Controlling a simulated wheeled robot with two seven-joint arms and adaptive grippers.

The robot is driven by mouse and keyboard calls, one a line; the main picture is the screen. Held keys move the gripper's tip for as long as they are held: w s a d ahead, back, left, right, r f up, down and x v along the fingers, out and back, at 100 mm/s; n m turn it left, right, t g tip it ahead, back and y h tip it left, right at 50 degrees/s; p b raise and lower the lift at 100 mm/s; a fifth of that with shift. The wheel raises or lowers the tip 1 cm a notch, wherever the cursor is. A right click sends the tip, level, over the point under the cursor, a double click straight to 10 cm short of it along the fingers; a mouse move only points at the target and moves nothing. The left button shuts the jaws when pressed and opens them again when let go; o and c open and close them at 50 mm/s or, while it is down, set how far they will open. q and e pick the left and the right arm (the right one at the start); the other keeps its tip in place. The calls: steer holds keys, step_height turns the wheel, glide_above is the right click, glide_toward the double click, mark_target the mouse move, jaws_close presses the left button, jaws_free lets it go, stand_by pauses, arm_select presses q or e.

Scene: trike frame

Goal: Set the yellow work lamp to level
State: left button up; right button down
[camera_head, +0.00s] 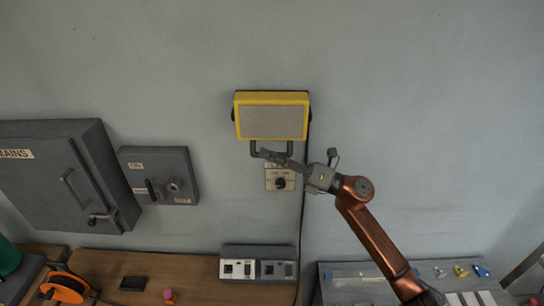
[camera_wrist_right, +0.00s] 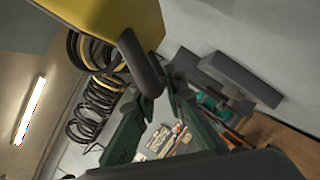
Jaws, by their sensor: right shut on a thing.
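The yellow work lamp (camera_head: 272,122) is on the wall, its grey face toward me and its yellow top edge showing. A dark handle (camera_head: 289,148) hangs under it. My right gripper (camera_head: 266,154) reaches in from the lower right and is shut on this handle, at the lamp's lower edge. In the right wrist view the yellow housing (camera_wrist_right: 130,22) fills the top, and the dark handle (camera_wrist_right: 140,62) runs down to between the fingertips (camera_wrist_right: 157,90). The lamp's exact tilt is hard to tell. My left gripper is not in view.
A small plate with a dark knob (camera_head: 280,182) is on the wall just below the lamp. Grey boxes, one marked MAINS (camera_head: 60,175), are at the left. A socket box (camera_head: 258,267) stands on the wooden bench. The wall right of my arm is bare.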

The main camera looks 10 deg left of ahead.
steer(key=shift+s+r, duration=0.1)
steer(key=shift+r, duration=0.2)
steer(key=c, duration=2.4)
jaws_free()
steer(key=o, duration=0.4)
steer(key=shift+o, duration=0.2)
steer(key=shift+f, duration=0.1)
steer(key=shift+d+f, duration=0.15)
steer(key=shift+d, duration=0.2)
steer(key=v, duration=1.1)
steer(key=shift+d, duration=0.15)
